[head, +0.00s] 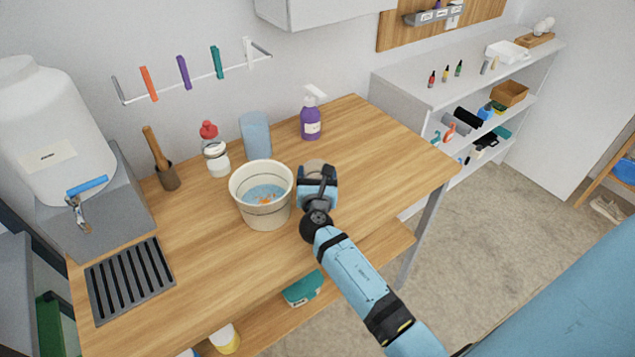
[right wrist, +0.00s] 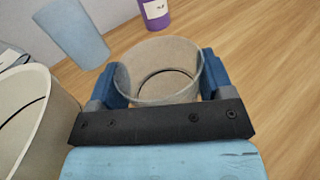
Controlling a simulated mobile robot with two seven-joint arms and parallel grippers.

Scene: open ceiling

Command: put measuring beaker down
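The measuring beaker is a clear, round, open vessel. In the right wrist view the beaker (right wrist: 160,92) sits between the two blue fingers of my right gripper (right wrist: 158,85), which press on its opposite sides. In the head view my right gripper (head: 318,185) is over the wooden table (head: 390,150), just right of a bucket, and only the beaker's far rim (head: 314,165) shows past it. The beaker looks empty and roughly upright. I cannot tell whether its base touches the table. My left gripper is not in view.
The cream bucket (head: 263,212) with water stands close left of my right gripper. A blue cylinder (head: 256,135), a red-capped bottle (head: 215,158) and a purple spray bottle (head: 311,122) stand behind. The table is clear to the right and in front.

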